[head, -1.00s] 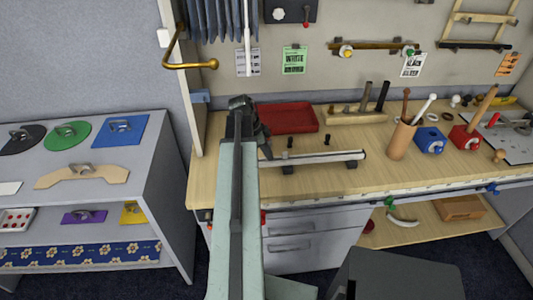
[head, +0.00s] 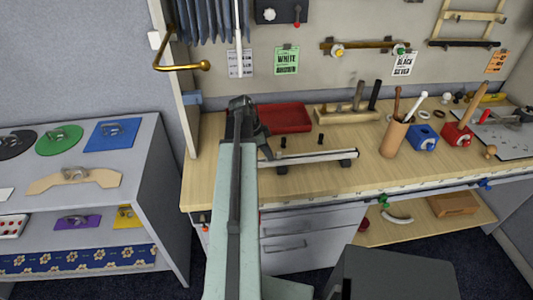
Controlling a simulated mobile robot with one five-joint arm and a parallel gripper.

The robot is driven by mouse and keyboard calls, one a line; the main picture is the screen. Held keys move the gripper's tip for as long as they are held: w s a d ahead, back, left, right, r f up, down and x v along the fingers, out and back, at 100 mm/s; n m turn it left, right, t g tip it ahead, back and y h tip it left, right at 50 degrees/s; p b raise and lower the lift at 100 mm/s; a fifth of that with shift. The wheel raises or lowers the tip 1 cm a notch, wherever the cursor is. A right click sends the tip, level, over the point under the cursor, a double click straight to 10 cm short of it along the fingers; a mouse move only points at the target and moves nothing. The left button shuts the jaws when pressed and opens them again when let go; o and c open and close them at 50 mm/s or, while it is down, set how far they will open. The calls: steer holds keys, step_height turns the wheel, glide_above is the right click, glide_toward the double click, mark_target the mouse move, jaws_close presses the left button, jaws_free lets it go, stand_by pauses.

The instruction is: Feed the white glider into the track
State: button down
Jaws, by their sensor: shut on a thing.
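The track (head: 315,156) is a pale, straight rail on dark supports, lying across the bench left of its middle. Its right end is free. Its left end runs in beside my gripper (head: 264,150), which points down by that end. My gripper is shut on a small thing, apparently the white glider. The glider itself is hidden or too small to make out, and I cannot tell whether it touches the track.
A wooden block with tools (head: 347,114), a tool cup (head: 395,136) and a blue block (head: 425,138) stand to the right. The bench front near the track is clear.

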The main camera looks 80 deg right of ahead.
steer(key=c, duration=1.3)
jaws_free()
steer(key=shift+c, duration=0.2)
steer(key=p+v, duration=0.7)
steer(key=v, duration=0.1)
steer(key=shift+w+f, duration=0.1)
